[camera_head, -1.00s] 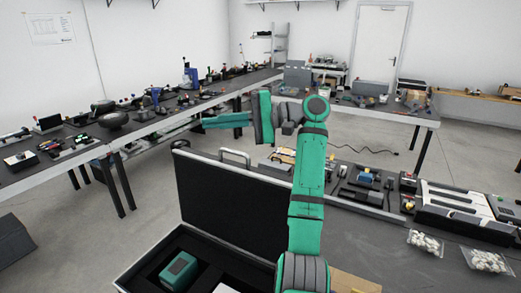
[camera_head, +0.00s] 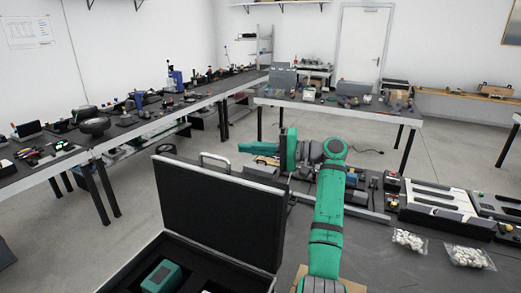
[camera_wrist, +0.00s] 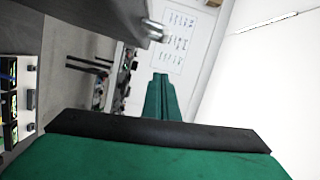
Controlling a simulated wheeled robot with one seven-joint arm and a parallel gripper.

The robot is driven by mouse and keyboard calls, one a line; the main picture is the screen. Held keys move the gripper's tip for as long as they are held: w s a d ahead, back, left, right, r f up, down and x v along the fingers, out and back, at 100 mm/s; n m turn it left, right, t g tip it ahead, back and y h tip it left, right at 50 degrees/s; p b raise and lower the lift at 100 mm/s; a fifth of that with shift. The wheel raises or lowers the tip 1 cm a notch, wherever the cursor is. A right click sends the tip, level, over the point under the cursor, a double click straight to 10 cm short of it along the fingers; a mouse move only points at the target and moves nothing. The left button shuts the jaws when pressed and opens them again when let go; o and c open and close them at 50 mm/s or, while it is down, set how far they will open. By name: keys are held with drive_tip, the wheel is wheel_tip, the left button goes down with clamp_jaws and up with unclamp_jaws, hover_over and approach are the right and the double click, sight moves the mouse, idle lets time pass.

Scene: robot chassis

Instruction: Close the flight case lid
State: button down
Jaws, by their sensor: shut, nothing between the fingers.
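The black flight case lid (camera_head: 220,210) stands open and upright, with a metal rim and a handle (camera_head: 215,161) on its top edge. The case's lower part (camera_head: 125,275) is cut off at the bottom of the head view; a green device (camera_head: 161,277) sits in its dark foam. My gripper (camera_head: 241,147) is shut and empty, pointing left just above and apparently beyond the lid's top edge. Contact cannot be told. The wrist view shows my closed green fingers (camera_wrist: 161,80); a dark panel with a metal fitting (camera_wrist: 155,31), likely the lid, is above left of them.
The case stands on a dark bench (camera_head: 400,275). To the right are grey and white equipment (camera_head: 437,203) and bags of white pieces (camera_head: 408,240). A long cluttered table (camera_head: 125,135) runs along the left; another (camera_head: 340,108) stands at the back.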

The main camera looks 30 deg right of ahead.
drive_tip(key=a, duration=0.7)
drive_tip(key=shift+w+f, duration=0.25)
drive_tip(key=shift+f, duration=0.1)
